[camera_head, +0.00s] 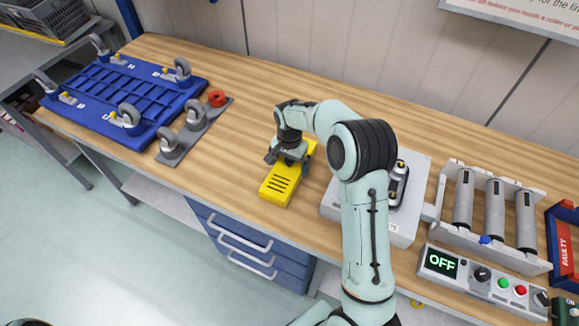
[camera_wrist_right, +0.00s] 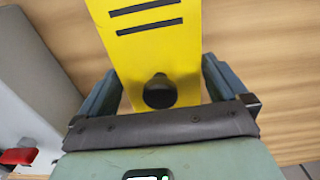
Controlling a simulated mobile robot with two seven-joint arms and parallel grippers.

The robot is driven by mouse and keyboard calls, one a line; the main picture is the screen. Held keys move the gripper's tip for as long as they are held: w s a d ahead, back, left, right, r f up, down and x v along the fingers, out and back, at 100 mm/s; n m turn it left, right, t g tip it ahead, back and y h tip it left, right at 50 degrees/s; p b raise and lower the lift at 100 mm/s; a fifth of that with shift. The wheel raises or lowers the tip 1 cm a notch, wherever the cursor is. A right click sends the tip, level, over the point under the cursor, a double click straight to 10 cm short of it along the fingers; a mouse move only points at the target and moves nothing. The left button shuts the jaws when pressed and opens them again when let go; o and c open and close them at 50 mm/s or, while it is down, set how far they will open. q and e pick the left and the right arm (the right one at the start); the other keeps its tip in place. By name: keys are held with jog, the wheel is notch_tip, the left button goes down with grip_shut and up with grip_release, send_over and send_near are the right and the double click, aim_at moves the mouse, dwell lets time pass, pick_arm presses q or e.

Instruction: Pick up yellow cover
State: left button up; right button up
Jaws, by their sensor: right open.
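The yellow cover (camera_head: 279,187) lies on the wooden workbench, left of the white box, with dark slots on its top. In the right wrist view the yellow cover (camera_wrist_right: 165,50) shows its slots and a round black knob (camera_wrist_right: 160,91). My right gripper (camera_head: 287,158) is over the cover's far part, pointing down. In the wrist view my right gripper (camera_wrist_right: 160,88) is open, one finger on each side of the cover, with the knob between them. Whether the fingers touch the cover I cannot tell. My left gripper is out of view.
A white box (camera_head: 411,224) with a dark-and-silver part stands right of the cover. A rack of grey cylinders (camera_head: 495,208), an OFF display panel (camera_head: 480,282) and a FAULTY bin (camera_head: 565,249) are farther right. A blue caster platform (camera_head: 120,90) lies left. Bench is clear just left of the cover.

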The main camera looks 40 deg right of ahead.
jog(key=shift+f, duration=0.8)
jog(key=shift+r, duration=0.1)
jog(key=c, duration=0.9)
jog(key=shift+o, duration=0.2)
